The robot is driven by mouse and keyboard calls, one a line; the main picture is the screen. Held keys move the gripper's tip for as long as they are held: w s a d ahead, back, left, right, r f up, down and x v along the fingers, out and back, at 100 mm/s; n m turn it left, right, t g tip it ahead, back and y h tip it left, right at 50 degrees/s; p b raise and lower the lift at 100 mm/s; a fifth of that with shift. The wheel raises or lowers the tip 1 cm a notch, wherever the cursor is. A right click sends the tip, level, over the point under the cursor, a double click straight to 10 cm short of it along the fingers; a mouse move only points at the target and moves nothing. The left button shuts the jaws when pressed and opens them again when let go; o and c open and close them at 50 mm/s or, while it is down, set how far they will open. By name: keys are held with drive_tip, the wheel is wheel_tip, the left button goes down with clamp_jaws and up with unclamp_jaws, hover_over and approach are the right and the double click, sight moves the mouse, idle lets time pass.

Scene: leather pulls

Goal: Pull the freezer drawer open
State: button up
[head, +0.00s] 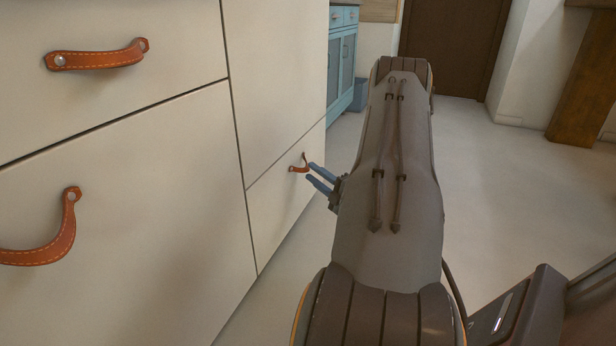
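The freezer drawer appears to be the low cream front (279,205) below a tall cream panel. Its small brown leather pull (299,165) is fixed near the upper part of the front. My gripper (309,172) points left at this pull, with two blue-grey fingers spread apart, one above the other. The fingertips are at or just short of the pull's right side; I cannot tell whether they touch it. Nothing shows between the fingers. The drawer front looks flush with the panel above it. My arm hides the floor to the right of the gripper.
Larger leather pulls sit on the nearer cream fronts, one at the upper left (98,55) and one at the lower left (52,235). A blue cabinet (343,60) stands behind. The pale floor (500,190) to the right is open, with a wooden post (580,85) farther back.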

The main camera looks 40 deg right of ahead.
drive_tip(key=shift+w+r+b, duration=0.25)
drive_tip(key=shift+w+b, duration=0.15)
drive_tip(key=shift+w, duration=0.8)
clamp_jaws()
drive_tip(key=shift+s+a, duration=0.1)
drive_tip(key=shift+a, duration=0.05)
